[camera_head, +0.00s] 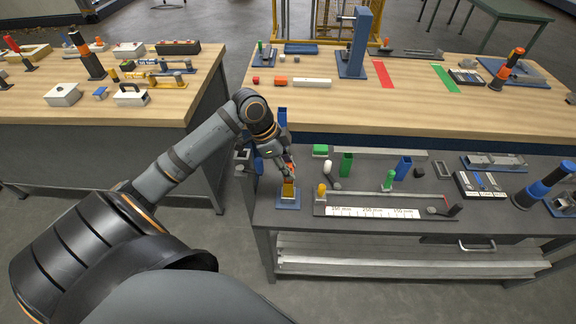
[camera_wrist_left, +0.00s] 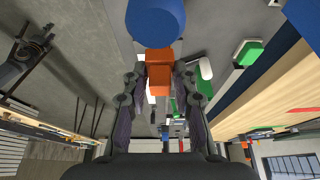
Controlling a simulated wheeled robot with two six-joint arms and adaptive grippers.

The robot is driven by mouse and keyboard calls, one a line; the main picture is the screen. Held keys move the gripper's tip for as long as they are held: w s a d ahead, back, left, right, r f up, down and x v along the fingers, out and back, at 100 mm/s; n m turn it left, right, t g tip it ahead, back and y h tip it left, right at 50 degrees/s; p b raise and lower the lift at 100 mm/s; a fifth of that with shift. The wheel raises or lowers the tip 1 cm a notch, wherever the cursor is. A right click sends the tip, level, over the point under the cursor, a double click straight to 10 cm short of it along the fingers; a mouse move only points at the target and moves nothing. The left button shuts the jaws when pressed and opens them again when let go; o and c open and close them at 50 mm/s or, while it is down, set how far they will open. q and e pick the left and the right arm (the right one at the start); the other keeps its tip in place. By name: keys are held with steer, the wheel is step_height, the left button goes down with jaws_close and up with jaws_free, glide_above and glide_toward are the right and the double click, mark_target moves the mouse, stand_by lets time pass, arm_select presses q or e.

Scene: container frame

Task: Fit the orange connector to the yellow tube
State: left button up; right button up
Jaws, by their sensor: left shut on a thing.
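My left gripper (camera_head: 289,170) is over the grey lower bench and is shut on the orange connector (camera_wrist_left: 159,70). In the left wrist view the connector sits between the two fingertips. In the head view only a small red-orange bit of it shows at the fingers. The yellow tube (camera_head: 288,188) stands upright on a blue base plate (camera_head: 288,203), directly below the fingers. The gripper partly covers its top, so I cannot tell whether the connector touches it. I do not make out the yellow tube in the left wrist view. My right gripper is not in view.
A long grey tray (camera_head: 375,199) with a white scale strip lies right of the base plate. Green (camera_head: 346,163) and blue (camera_head: 403,167) upright parts stand behind it. The wooden bench top (camera_head: 420,105) rises behind. A large blue round shape (camera_wrist_left: 155,18) is near the connector in the wrist view.

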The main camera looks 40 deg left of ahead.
arm_select(q)
steer(key=shift+f+b, duration=0.6)
steer(key=shift+f, duration=0.75)
stand_by(0.4)
steer(key=o, duration=1)
steer(key=o, duration=0.6)
step_height(320, 180, up, 7)
steer(key=p, duration=0.7)
steer(key=shift+r+p, duration=0.1)
steer(key=shift+p, duration=0.2)
